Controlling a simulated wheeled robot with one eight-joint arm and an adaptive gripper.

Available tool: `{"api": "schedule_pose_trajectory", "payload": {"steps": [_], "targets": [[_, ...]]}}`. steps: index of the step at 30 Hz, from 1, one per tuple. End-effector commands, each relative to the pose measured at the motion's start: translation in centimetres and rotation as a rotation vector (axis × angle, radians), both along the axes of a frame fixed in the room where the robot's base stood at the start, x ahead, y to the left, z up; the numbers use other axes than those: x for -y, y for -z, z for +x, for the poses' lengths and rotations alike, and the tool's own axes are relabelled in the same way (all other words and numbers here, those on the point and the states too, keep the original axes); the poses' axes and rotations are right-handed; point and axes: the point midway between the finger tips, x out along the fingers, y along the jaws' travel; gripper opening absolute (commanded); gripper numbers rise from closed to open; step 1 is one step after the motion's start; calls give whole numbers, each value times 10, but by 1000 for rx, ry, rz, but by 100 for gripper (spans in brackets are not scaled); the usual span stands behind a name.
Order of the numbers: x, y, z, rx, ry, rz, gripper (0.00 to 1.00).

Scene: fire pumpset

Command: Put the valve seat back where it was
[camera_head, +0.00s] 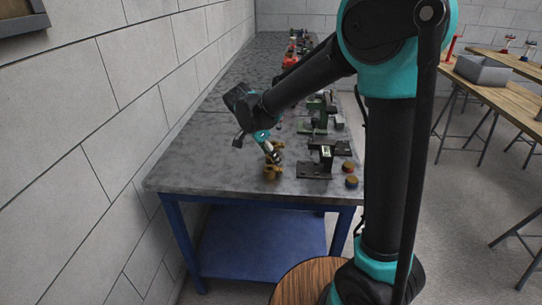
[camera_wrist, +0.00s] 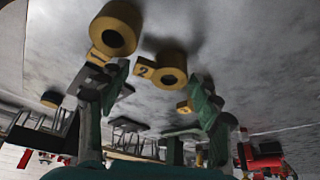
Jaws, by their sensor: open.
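In the wrist view, a yellow ring with a tab marked 1 (camera_wrist: 98,32) lies at the upper left. A yellow ring with a tab marked 2 (camera_wrist: 145,71) is lower, between the directions of my two fingers. A smaller yellow piece (camera_wrist: 184,106) is partly hidden by the right finger. I cannot tell which is the valve seat. My gripper (camera_wrist: 158,82) is open, its green-faced fingers apart; whether ring 2 is between them or just beyond is unclear. In the head view, my gripper (camera_head: 275,152) points down at the yellow parts (camera_head: 270,173) on the grey bench.
The grey bench (camera_head: 215,160) runs along the brick wall at left. Dark and green fixtures (camera_head: 318,165) and two small round caps (camera_head: 350,181) stand right of my gripper. Red equipment (camera_head: 291,57) is farther back. The bench's left front surface is clear.

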Motion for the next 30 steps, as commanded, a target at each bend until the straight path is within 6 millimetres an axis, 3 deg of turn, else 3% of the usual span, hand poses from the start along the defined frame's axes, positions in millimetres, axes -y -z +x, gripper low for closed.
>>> {"api": "schedule_pose_trajectory", "payload": {"steps": [18, 30], "targets": [[-37, -97, -23, 0, -1, 0, 64], [-41, -108, -26, 0, 0, 0, 64]]}}
